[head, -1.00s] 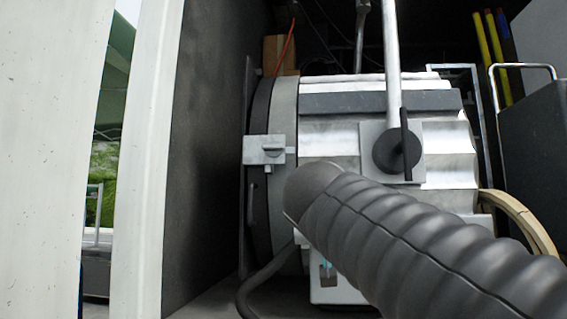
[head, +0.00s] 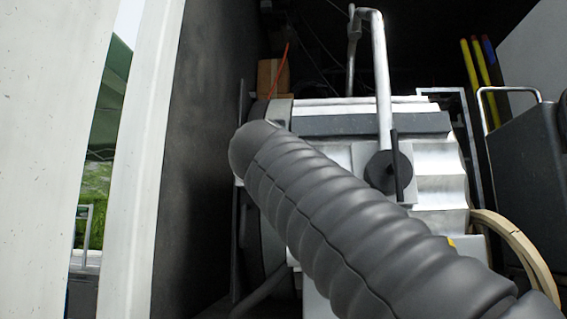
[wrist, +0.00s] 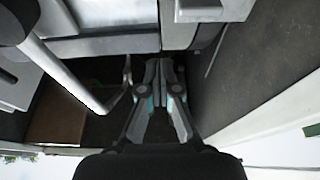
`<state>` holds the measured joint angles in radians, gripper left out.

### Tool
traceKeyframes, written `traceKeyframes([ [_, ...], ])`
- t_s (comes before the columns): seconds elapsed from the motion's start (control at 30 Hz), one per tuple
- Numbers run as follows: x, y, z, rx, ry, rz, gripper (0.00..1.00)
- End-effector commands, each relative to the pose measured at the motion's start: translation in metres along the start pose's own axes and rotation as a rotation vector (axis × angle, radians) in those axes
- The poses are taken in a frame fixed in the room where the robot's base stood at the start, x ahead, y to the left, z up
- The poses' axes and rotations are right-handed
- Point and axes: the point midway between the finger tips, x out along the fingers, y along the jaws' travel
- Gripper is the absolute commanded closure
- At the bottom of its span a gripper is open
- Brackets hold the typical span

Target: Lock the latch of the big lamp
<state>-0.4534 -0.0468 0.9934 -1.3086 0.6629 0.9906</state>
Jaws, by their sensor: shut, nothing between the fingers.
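The big lamp (head: 435,185) is a silver ribbed housing with a grey front ring (head: 277,112) and a bracket with a round black knob (head: 388,172). In the head view my dark ribbed arm covers the latch on the ring and hides my gripper. In the wrist view the lamp body (wrist: 105,47) is along the top. A metal plate (wrist: 200,9), seemingly the latch, is cut by the top edge. My gripper (wrist: 160,66) is shut and empty, below and a little left of that plate in the picture. I cannot tell whether it touches anything.
A dark wall (head: 205,150) and a white frame (head: 140,160) stand close on the left. The lamp's metal bracket arm (head: 383,75) rises above it. A dark case with a handle (head: 530,150) and yellow poles (head: 470,75) are on the right.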

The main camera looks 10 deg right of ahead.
Motion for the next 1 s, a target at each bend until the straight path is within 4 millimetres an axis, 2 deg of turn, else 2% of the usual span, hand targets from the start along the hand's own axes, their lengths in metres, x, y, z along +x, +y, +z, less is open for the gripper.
traceKeyframes([
  [0.17,0.016,0.000,-0.002,-0.002,-0.002,0.003,1.00],
  [0.4,0.058,0.000,-0.003,-0.003,-0.002,0.003,1.00],
  [0.7,0.101,0.001,-0.003,-0.002,-0.002,0.002,1.00],
  [0.73,0.103,0.000,0.000,-0.002,-0.002,0.001,1.00],
  [0.8,0.095,0.000,0.015,-0.001,-0.002,0.000,1.00],
  [1.0,0.088,0.000,0.032,-0.002,-0.002,0.000,1.00],
])
